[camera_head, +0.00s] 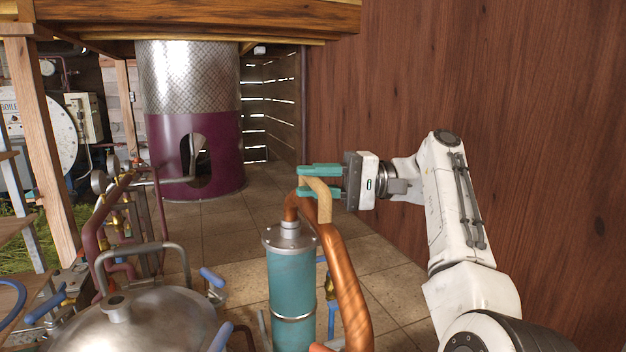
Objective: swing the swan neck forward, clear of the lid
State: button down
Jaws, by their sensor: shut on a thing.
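The swan neck (346,280) is a thick copper pipe. It rises from the top of the teal cylinder (291,275), bends over and runs down towards the picture's bottom edge, where its near end is cut off. A tan handle (324,206) stands at its upper bend. My gripper (308,181) reaches in from the right, its teal fingers shut on this handle. The domed steel lid (155,322) with a grey loop handle is at lower left. In this view the visible pipe lies right of the lid, with the cylinder between them.
Blue-handled clamps (212,277) sit around the lid. Pipes and gauges (99,181) stand behind it on the left. A maroon and steel drum (194,120) is at the back. A brown wooden wall (480,80) closes the right side. Tiled floor (390,265) shows between.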

jog(key=shift+w+d, duration=0.25)
jog(key=shift+d, duration=0.3)
jog(key=c, duration=1.3)
grip_release()
jog(key=shift+d, duration=0.1)
jog(key=shift+o, duration=0.7)
jog(key=shift+w+d+f, duration=0.1)
jog(key=shift+d, duration=0.25)
jog(key=shift+o, duration=0.7)
jog(key=shift+a, duration=0.3)
